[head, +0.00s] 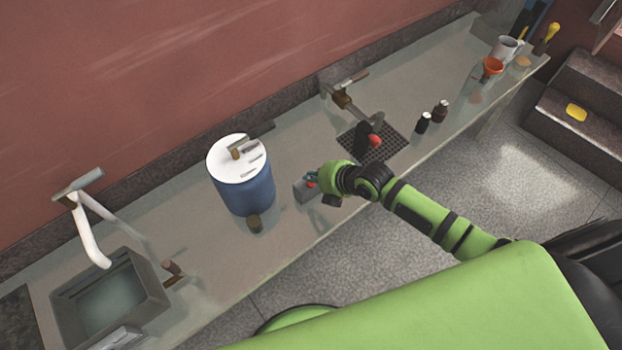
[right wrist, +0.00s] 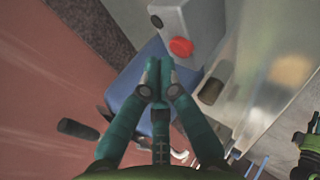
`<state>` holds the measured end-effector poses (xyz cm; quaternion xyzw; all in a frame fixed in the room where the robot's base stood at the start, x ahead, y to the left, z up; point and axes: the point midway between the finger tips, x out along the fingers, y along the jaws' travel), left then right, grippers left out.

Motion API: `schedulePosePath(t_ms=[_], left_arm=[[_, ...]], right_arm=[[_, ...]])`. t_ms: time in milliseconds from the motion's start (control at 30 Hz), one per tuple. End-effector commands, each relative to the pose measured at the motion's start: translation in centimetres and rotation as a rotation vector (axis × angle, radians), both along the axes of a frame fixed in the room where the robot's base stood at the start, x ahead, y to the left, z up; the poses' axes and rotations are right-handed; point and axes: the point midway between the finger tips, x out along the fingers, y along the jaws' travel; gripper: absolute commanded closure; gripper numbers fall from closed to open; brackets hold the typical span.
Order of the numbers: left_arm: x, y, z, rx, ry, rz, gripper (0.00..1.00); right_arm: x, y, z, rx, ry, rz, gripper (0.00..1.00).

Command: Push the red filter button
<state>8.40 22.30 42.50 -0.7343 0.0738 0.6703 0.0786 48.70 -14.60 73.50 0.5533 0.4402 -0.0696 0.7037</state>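The red button (right wrist: 181,47) sits on the face of a small grey box (right wrist: 185,18) in the right wrist view. In the head view the grey box (head: 305,193) stands on the counter, right of the blue barrel, and a bit of the red button (head: 310,184) shows beside my gripper. My right gripper (head: 312,177) is at the top of the box. In the right wrist view its teal fingers (right wrist: 158,70) are together and empty, with the tips below and left of the button. I cannot tell that they touch it.
A blue barrel (head: 247,192) with a white lid stands left of the box, with a small brown piece (head: 255,224) at its foot. A dark grate (head: 390,148) with a red-ended black item (head: 362,138) lies to the right. A sink (head: 110,300) is at the left.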

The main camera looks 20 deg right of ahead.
Motion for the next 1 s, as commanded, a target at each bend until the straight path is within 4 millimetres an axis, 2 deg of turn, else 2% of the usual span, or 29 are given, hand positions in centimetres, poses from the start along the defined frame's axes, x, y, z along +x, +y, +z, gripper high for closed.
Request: schedulePosePath(t_ms=[267, 833, 1000], left_arm=[[0.0, 0.0, 0.1, 0.0, 0.0, 0.0, 0.6], [0.0, 0.0, 5.3, 0.0, 0.0, 0.0, 0.6], [0.0, 0.0, 5.8, 0.0, -0.001, 0.001, 0.6]], right_arm=[[0.0, 0.0, 0.1, 0.0, 0.0, 0.0, 1.0], [0.0, -0.1, 5.6, -0.001, -0.001, 0.0, 1.0], [0.0, 0.0, 6.1, -0.001, 0.0, 0.001, 1.0]])
